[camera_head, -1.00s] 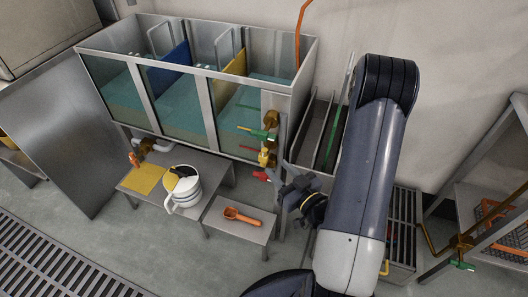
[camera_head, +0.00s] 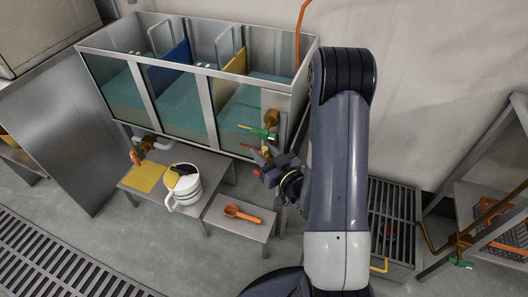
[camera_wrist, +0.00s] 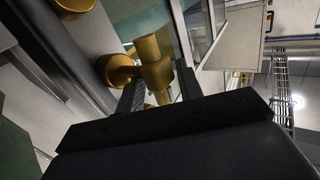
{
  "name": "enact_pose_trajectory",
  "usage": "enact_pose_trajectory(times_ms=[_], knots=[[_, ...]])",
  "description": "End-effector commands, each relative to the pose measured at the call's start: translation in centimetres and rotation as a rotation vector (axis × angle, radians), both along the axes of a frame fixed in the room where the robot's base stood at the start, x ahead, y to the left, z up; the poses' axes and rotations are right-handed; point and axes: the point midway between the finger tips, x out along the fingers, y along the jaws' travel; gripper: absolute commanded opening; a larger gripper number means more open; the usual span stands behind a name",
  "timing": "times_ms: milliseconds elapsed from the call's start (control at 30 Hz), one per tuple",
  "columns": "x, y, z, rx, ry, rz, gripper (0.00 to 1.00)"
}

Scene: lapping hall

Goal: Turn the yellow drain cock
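In the head view a stack of valves stands at the tank's right front corner. A thin yellow lever (camera_head: 245,127) points left there, above a green handle (camera_head: 262,134). The yellow fitting lower down is mostly hidden behind my gripper (camera_head: 264,156). A red handle (camera_head: 257,172) shows beside the gripper. In the wrist view a brass-yellow valve body (camera_wrist: 156,72) with an upright stub lies ahead, between and just beyond my two dark fingers (camera_wrist: 158,92). The fingers are apart, one on each side. I cannot tell whether they touch it.
The glass-fronted tank (camera_head: 165,62) stands behind the valves. Below are a low table (camera_head: 150,194) with a white jug (camera_head: 183,192) and yellow cloth (camera_head: 145,176), and a stool (camera_head: 224,222) with an orange scoop (camera_head: 240,213). A grated drain box (camera_head: 398,205) is at right.

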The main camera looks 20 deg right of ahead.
Motion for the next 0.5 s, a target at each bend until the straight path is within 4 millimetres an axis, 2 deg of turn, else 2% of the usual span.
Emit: enact_pose_trajectory(times_ms=[67, 400, 500], knots=[[-0.02, -0.01, 0.0, 0.0, 0.0, 0.0, 0.28], [-0.03, 0.0, -0.01, 0.0, 0.0, 0.0, 0.0], [-0.03, 0.0, -0.01, 0.0, 0.0, 0.0, 0.0]])
